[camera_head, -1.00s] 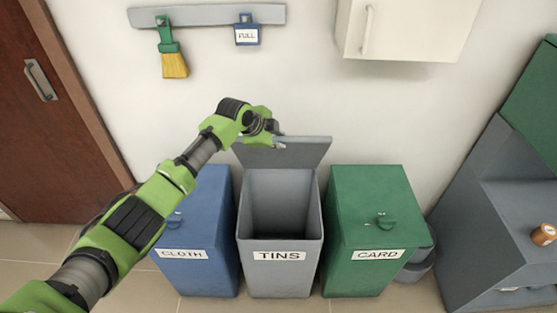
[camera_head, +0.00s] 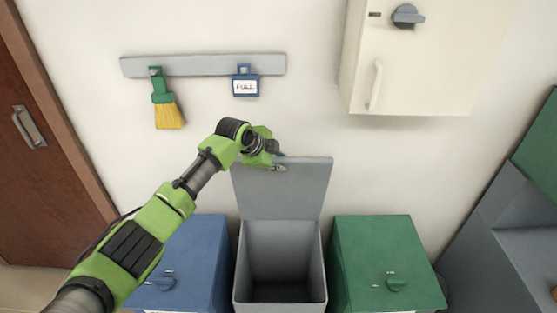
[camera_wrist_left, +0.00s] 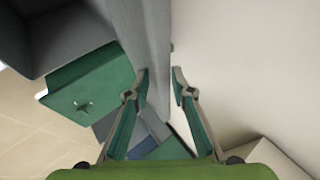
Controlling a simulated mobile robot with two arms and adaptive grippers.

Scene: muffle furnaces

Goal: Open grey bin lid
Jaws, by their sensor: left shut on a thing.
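The grey bin (camera_head: 282,236) stands between two other bins, and its dark inside shows. Its grey lid (camera_head: 290,192) stands raised, near upright, at the back by the wall. A small handle (camera_head: 278,167) shows near the lid's top edge. My left gripper (camera_head: 274,152) is at the top edge of the lid. In the left wrist view the gripper (camera_wrist_left: 160,82) has its fingers on either side of the lid's edge (camera_wrist_left: 152,45) and is shut on it. My right gripper is not in view.
A blue bin (camera_head: 195,252) stands left and a green bin (camera_head: 378,250) right, both with lids down. A wall rail (camera_head: 203,65) holds a brush (camera_head: 166,103) and a blue tag (camera_head: 245,80). A white cabinet (camera_head: 425,65) hangs upper right. A brown door (camera_head: 45,170) is left.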

